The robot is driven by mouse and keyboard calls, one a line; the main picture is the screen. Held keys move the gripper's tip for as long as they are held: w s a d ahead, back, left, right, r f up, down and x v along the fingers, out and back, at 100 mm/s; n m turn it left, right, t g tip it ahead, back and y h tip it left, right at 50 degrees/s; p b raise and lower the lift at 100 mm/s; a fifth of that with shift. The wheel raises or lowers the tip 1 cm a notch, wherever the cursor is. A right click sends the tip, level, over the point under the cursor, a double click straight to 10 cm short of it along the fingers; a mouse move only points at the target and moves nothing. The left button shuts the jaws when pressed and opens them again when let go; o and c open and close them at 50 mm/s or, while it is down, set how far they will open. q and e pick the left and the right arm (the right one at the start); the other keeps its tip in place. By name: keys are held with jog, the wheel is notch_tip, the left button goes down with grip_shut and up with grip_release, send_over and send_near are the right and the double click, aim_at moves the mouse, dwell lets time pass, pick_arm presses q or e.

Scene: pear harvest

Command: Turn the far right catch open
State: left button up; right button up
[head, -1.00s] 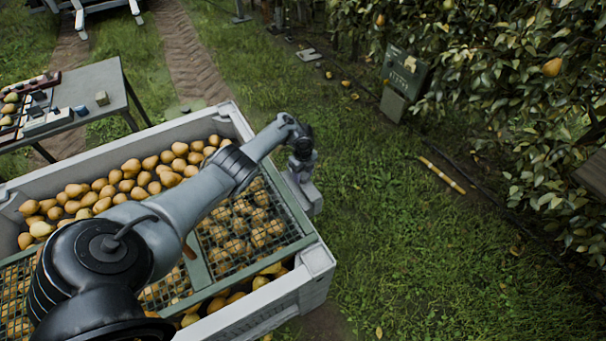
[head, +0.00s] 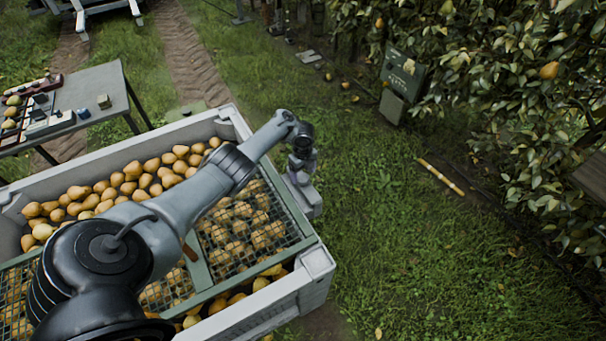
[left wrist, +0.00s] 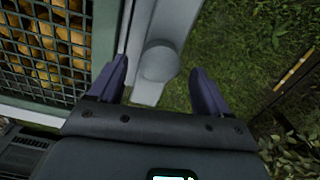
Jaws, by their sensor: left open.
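My left gripper (head: 303,197) is at the right wall of the pear crate (head: 318,262), near its far right part. In the left wrist view the gripper (left wrist: 158,72) is open, with its two dark fingers apart. A grey rounded piece (left wrist: 158,63), which looks like the catch, shows between the fingers beside the crate's rim. I cannot tell whether either finger touches it. The green-framed mesh lid (head: 304,240) lies over pears; its edge (left wrist: 103,40) is left of the fingers. The gripper hides the catch in the head view. My right gripper is not in view.
A grey table (head: 100,88) with small items stands at the far left. A green box (head: 404,72) stands by the hedge, and a yellow-and-white stick (head: 440,176) lies on the grass. The grass right of the crate is open.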

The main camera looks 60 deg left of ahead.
aim_at(303, 177)
pick_arm(q)
notch_tip(303, 177, up, 8)
jog(key=p, duration=0.3)
dwell(0.4)
